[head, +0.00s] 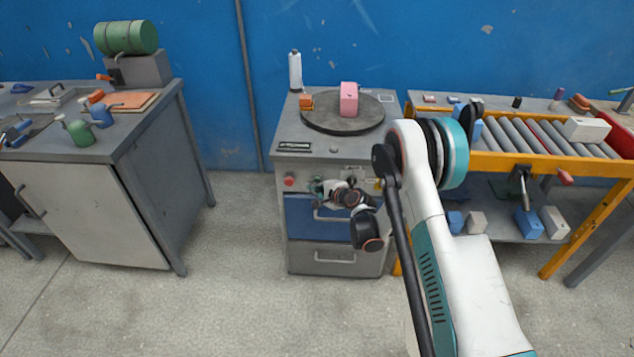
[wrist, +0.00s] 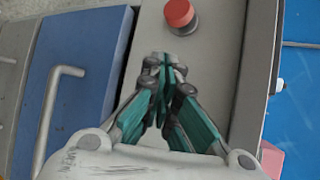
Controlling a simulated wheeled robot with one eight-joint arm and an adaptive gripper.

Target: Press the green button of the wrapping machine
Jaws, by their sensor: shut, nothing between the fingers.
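The wrapping machine (head: 330,158) stands at the middle of the head view, a grey cabinet with a round turntable (head: 343,125) on top. Its red button (head: 289,181) is on the left of the front panel and shows at the top of the wrist view (wrist: 179,13). My gripper (head: 314,187) is in front of this panel, just right of the red button. In the wrist view my gripper (wrist: 168,62) has its teal fingers drawn together with nothing between them, over the grey panel. I cannot make out the green button; it may be hidden behind my gripper. Contact is unclear.
A pink box (head: 349,100) and an orange block (head: 306,101) are on the machine top, near a white film roll (head: 295,72). A blue drawer (head: 305,220) lies under the panel. A roller conveyor (head: 540,140) stands right, a grey cabinet (head: 90,200) left.

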